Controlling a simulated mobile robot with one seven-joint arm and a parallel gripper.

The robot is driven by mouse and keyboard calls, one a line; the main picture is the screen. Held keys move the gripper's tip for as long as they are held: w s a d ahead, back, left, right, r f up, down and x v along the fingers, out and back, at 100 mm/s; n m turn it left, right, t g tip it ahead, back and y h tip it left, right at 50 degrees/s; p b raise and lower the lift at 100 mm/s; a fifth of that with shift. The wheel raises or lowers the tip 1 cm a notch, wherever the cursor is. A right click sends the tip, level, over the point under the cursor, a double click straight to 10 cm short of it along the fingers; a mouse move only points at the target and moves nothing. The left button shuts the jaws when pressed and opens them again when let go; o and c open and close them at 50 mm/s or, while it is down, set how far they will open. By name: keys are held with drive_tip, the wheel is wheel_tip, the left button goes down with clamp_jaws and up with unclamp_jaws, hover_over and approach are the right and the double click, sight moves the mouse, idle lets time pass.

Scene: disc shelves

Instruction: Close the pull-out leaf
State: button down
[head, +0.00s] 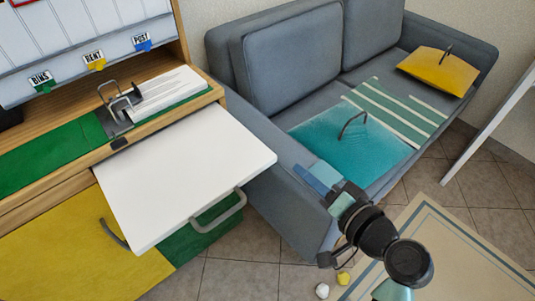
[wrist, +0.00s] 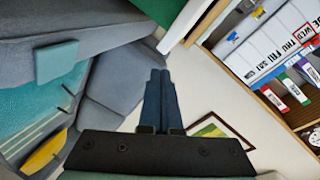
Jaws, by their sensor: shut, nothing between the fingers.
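The pull-out leaf (head: 185,175) is a flat white board. In the head view it sticks well out from the wooden desk unit (head: 205,98) toward the sofa, with its top bare. A grey bar handle (head: 222,212) shows at its front edge; I cannot tell whether it is fixed to the leaf or to the green front below. My gripper (head: 313,178) is right of the leaf, apart from it, in front of the sofa. In the wrist view my gripper (wrist: 159,72) has its dark blue fingers together with nothing between them.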

sight(214, 134)
drive_tip(key=s+f+m+t+y+p, duration=0.1)
drive_tip(key=s+f+m+y+p, duration=0.3)
drive_tip(key=s, duration=0.7)
drive_tip(key=shift+m, duration=0.3)
drive_tip(key=x, duration=0.4)
drive_tip(key=b+x, duration=0.1)
drive_tip(key=x, duration=0.4)
drive_tip(key=r+b+x, duration=0.1)
drive_tip(key=x, duration=0.4)
drive_tip(key=shift+w+d, duration=0.15)
drive_tip(key=shift+d, duration=0.15)
drive_tip(key=shift+f, duration=0.1)
drive_tip(key=b+x, duration=0.7)
drive_tip(key=x, duration=0.9)
drive_tip(key=shift+w+a+f, duration=0.1)
drive_tip(key=shift+w+a, duration=0.05)
drive_tip(key=shift+w, duration=0.15)
drive_tip(key=shift+x, duration=0.75)
